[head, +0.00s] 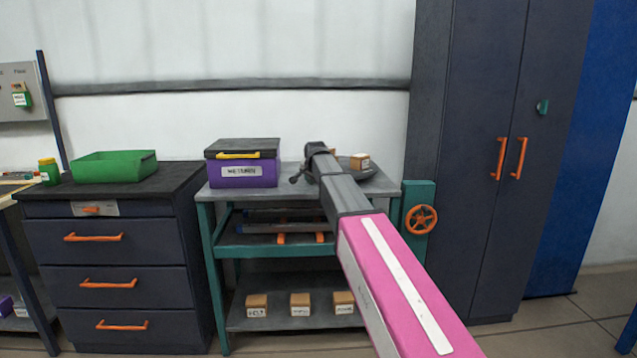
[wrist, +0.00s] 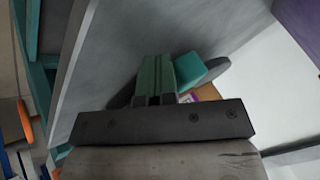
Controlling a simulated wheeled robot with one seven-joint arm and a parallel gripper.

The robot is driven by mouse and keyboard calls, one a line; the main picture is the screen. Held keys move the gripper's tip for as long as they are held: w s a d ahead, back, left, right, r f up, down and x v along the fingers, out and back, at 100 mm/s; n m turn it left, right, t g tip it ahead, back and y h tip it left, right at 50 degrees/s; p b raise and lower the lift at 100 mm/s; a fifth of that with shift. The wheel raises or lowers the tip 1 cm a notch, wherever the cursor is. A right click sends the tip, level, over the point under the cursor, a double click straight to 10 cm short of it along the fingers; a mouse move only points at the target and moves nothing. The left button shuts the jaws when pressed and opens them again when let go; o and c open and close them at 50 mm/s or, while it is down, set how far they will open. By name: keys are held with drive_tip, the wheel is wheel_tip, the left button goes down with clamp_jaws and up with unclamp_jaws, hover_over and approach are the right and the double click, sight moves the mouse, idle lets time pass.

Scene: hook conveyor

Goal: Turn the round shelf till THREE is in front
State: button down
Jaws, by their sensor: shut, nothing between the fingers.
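The round shelf (head: 380,184) is a low dark grey disc at the right end of the cart's top. A tan box (head: 359,161) with a white label stands on it; the writing is too small to read. My arm hides the shelf's left part and most of my gripper in the head view. In the wrist view my gripper (wrist: 156,62) is shut and empty, its green fingers over the disc (wrist: 216,74). A teal block (wrist: 189,69) is just right of the fingers, and a tan box (wrist: 208,92) shows partly behind my gripper. I cannot tell whether the fingers touch anything.
A purple box (head: 242,172) with a black lid stands left on the cart's top (head: 212,193). A teal post with an orange handwheel (head: 421,219) is right of the cart, before a tall dark cabinet (head: 490,120). A drawer unit (head: 110,240) stands left.

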drive_tip(key=w+a, duration=0.4)
drive_tip(key=w, duration=0.1)
drive_tip(key=shift+a, duration=0.35)
drive_tip(key=shift+w+a, duration=0.5)
drive_tip(key=shift+w, duration=0.4)
drive_tip(key=shift+w+a, duration=0.45)
drive_tip(key=shift+w, duration=0.45)
